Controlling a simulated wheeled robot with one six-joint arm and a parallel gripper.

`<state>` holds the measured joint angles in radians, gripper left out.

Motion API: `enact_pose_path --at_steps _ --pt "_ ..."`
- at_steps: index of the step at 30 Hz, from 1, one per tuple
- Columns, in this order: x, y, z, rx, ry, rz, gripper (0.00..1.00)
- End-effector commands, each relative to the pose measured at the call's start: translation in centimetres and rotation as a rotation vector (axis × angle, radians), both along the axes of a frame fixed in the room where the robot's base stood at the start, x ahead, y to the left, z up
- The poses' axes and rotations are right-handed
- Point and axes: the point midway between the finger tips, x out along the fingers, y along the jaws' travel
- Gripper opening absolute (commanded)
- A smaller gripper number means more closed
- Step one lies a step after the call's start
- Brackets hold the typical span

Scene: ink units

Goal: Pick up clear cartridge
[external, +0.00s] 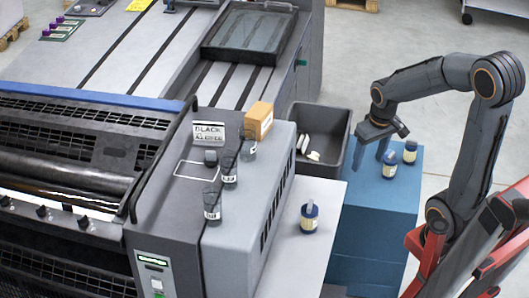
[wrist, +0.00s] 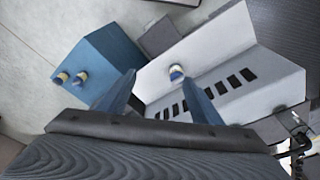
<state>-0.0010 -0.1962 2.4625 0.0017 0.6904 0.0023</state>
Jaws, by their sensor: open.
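Several clear, smoky see-through cartridges with white labels stand in a row on the grey machine top in the external view: a front one (external: 212,206), a middle one (external: 230,172) and a back one (external: 248,150). I cannot make them out in the wrist view. My gripper (external: 370,161) is open and empty, with its blue fingers pointing down above the left part of the blue block (external: 373,222), to the right of the clear cartridges and apart from them. Its two fingers also show spread in the wrist view (wrist: 158,77).
Two blue cartridges (external: 390,164) (external: 410,152) stand on the blue block, and another blue one (external: 310,218) stands on the white surface (external: 325,255). A dark bin (external: 336,123), an orange box (external: 259,121) and a BLACK sign (external: 209,132) are near the machine top.

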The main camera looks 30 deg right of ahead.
Motion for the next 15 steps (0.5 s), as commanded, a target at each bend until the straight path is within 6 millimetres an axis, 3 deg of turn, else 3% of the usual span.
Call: enact_pose_path --at_steps 1,8,15 --pt "0.1 0.0 1.0 0.0 -0.005 0.0 0.6" --pt "3.7 0.2 -0.2 -0.04 -0.106 0.048 0.6" --pt "8.7 1.4 -1.0 -0.073 -0.26 0.126 0.6"
